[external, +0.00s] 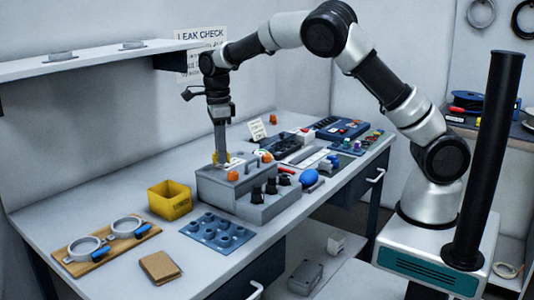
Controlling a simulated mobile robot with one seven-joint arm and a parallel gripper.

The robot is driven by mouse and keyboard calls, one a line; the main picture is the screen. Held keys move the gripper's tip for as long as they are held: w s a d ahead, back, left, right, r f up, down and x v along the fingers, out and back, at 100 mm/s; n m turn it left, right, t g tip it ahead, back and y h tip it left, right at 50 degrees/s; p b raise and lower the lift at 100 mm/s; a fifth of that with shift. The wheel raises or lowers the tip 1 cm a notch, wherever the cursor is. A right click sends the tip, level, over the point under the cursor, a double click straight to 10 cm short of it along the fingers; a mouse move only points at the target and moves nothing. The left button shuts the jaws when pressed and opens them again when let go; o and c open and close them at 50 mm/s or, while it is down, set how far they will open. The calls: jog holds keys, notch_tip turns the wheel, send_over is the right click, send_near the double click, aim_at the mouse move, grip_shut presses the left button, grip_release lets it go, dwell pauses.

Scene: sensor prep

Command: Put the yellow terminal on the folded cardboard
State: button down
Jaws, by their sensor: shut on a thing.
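My gripper (220,150) points down over the back of the grey box-shaped unit (213,188) on the bench. It is shut on a small yellow piece, the yellow terminal (228,156), which shows in part at the fingertips. The fingers hide much of it, and I cannot tell whether it touches the grey unit. The folded cardboard (160,266), a small brown piece, lies flat near the bench's front edge, well to the front left of my gripper. Its top is bare.
A yellow bin (170,200) stands left of the grey unit. A blue plate with round sockets (217,233) lies right of the cardboard. A wooden board with two metal rings (107,243) is at the left. Black knobs and orange parts rise from the unit.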

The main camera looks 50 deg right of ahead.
jog(key=s+a+n+p, duration=0.1)
jog(key=s+a+n, duration=0.1)
jog(key=a, duration=0.7)
jog(key=s+a+n, duration=0.2)
jog(key=a, duration=0.6)
jog(key=n, duration=0.4)
send_over(167, 270)
notch_tip(167, 270, down, 9)
jog(key=shift+b, duration=0.45)
jog(key=shift+f, duration=0.2)
jog(key=c, duration=1.7)
grip_release()
notch_tip(167, 270, up, 12)
jog(key=shift+r+p, duration=0.2)
jog(key=shift+p, duration=0.8)
